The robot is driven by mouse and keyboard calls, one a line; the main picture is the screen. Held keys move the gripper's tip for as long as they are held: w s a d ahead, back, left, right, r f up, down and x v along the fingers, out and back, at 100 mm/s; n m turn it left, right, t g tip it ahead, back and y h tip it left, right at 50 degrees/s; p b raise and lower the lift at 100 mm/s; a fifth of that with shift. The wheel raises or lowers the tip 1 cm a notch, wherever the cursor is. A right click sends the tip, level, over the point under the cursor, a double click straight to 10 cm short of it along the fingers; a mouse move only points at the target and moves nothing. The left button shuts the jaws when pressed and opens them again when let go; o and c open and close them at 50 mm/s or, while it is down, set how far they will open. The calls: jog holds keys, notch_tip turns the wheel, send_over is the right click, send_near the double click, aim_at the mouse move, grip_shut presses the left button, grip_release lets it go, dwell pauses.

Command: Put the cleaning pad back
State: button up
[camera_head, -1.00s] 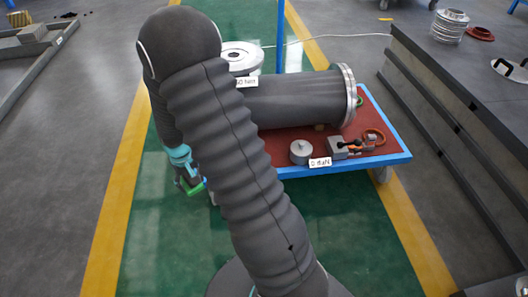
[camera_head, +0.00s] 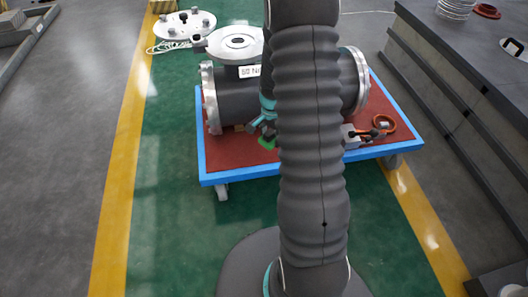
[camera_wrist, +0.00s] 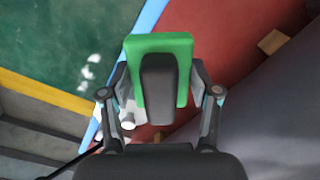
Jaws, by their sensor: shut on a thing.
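The cleaning pad is a green block with a dark grip on its back. It fills the upper middle of the wrist view (camera_wrist: 187,50), and a small green part shows in the head view (camera_head: 267,143). My gripper (camera_head: 265,128) is shut on its dark grip, with a finger on each side in the wrist view (camera_wrist: 160,92). In the head view the pad appears over the red table top near its front edge, in front of the grey flanged shell (camera_head: 236,101). Its height above the top is unclear. My arm hides the table's middle.
The blue-edged table (camera_head: 240,172) bears the shell, a labelled top flange (camera_head: 238,43), and a grey tool and orange ring (camera_head: 382,125) at right. A white flange disc (camera_head: 184,25) lies behind left. A dark workbench (camera_head: 470,90) stands at right.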

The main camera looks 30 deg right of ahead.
jog(key=s+d+m, duration=0.2)
jog(key=d+m, duration=0.4)
jog(key=d, duration=0.1)
send_over(263, 151)
jog(key=shift+m, duration=0.4)
notch_tip(263, 151, down, 8)
jog(key=shift+a+r, duration=0.1)
jog(key=shift+r, duration=0.1)
jog(key=shift+f, duration=2.05)
jog(key=shift+f, duration=0.15)
jog(key=o, duration=1.1)
